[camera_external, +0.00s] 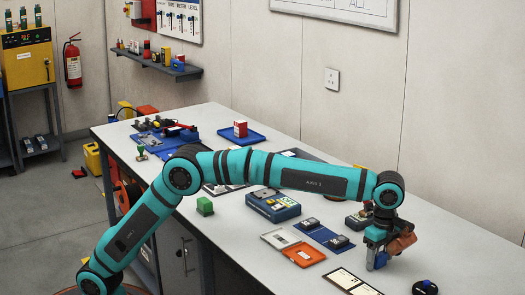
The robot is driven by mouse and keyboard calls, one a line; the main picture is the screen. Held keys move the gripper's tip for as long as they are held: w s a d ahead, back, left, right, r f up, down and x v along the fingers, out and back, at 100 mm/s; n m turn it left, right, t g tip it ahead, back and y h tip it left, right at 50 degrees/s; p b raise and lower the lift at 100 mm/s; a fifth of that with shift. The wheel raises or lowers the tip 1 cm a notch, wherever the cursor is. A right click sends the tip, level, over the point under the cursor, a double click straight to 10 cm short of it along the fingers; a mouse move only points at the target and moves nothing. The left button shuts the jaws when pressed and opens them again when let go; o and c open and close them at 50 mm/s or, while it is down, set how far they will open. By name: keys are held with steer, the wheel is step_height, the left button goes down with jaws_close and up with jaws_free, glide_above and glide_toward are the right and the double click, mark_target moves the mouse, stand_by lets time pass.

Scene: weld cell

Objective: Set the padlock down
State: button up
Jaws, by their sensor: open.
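My gripper (378,260) hangs low over the right front part of the workbench (455,262), pointing down, with its fingers open close to the bench top. A blue part and a brown-orange block (402,243) show at the gripper; I cannot tell whether the block is part of my wrist or a separate thing behind it. I cannot make out a padlock for certain. A small dark blue and black object (425,287) lies on the bench to the right of and nearer than the gripper, too small to identify. The space between the fingers is mostly hidden.
Left of the gripper lie a blue mat (318,233) with small dark items, an orange case (303,254) and a blue box (272,205). Dark-framed cards (343,279) lie in front. The right bench end is mostly clear.

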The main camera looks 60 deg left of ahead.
step_height(320, 180, up, 12)
steer(key=shift+f, duration=0.25)
steer(key=shift+r, duration=0.4)
steer(key=shift+a, duration=0.1)
steer(key=w+a+r+n+t+h, duration=0.15)
steer(key=a+r, duration=0.35)
steer(key=a, duration=0.5)
steer(key=w+a+r+n+t+h, duration=0.1)
steer(key=a+r+n+t, duration=0.3)
steer(key=a, duration=0.6)
steer(key=w+a+r+n+g+h, duration=0.1)
steer(key=a+r, duration=0.5)
steer(key=a, duration=0.4)
steer(key=s+a+r+n+t, duration=0.2)
steer(key=s+a+t, duration=0.15)
steer(key=a, duration=0.65)
steer(key=s+a+r+n+t, duration=0.2)
steer(key=s+a, duration=0.3)
steer(key=a, duration=0.5)
steer(key=s+a+f+n+t+y, duration=0.1)
steer(key=s+a+f+n+t, duration=0.2)
steer(key=s+a, duration=0.7)
steer(key=s+a+f+n+t+y, duration=0.2)
steer(key=s+a+f+n+t, duration=0.2)
steer(key=s+a, duration=0.5)
steer(key=s+f, duration=0.2)
steer(key=s, duration=0.3)
steer(key=shift+s+a, duration=0.2)
steer(key=shift+a, duration=0.2)
